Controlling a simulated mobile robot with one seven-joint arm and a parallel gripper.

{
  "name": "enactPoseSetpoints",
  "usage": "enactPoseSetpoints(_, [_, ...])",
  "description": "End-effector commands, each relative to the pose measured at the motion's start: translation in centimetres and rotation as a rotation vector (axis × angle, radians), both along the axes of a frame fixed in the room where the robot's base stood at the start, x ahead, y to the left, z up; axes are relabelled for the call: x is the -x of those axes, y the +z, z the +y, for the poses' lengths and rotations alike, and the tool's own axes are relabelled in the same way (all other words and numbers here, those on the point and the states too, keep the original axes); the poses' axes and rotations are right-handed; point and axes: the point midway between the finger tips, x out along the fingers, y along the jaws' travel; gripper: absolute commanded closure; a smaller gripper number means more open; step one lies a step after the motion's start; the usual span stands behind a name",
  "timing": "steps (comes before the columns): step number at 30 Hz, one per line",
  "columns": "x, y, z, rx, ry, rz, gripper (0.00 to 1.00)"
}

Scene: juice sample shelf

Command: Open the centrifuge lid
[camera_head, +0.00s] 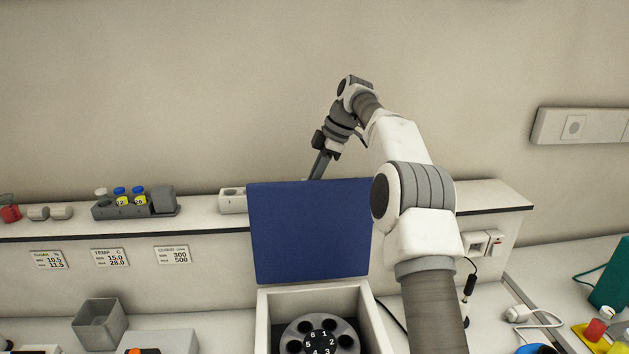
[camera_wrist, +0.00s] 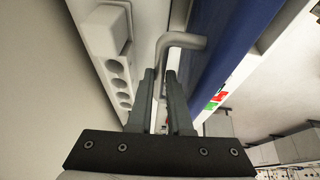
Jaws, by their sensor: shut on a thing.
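The centrifuge lid (camera_head: 308,230) is a blue panel that stands upright at the back of the grey centrifuge body (camera_head: 375,305). The body is open at the top, and a rotor (camera_head: 318,335) with numbered holes shows inside. My gripper (camera_head: 319,168) is behind the lid's top edge in the head view, its fingertips partly hidden. In the wrist view my gripper (camera_wrist: 161,78) is shut on a grey bent handle (camera_wrist: 182,41) beside the blue lid (camera_wrist: 228,35).
A shelf (camera_head: 60,226) runs behind the centrifuge, with a rack of small bottles (camera_head: 125,206) at left. A grey open box (camera_head: 100,322) stands left of the centrifuge. A power strip (camera_wrist: 116,70) is close to my gripper in the wrist view.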

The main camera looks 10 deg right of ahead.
Motion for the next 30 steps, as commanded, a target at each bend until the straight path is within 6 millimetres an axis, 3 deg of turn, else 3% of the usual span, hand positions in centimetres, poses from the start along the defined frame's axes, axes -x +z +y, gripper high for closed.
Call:
enactPoseSetpoints(19, [-0.43,-0.41,-0.07,0.002,0.001,0.006,1.00])
enactPoseSetpoints(20, [-0.43,-0.41,-0.07,0.002,0.001,0.006,0.79])
enactPoseSetpoints(24, [-0.43,-0.31,-0.05,0.001,0.001,0.004,0.54])
enactPoseSetpoints(30, [-0.44,-0.17,-0.02,0.000,0.001,0.002,0.53])
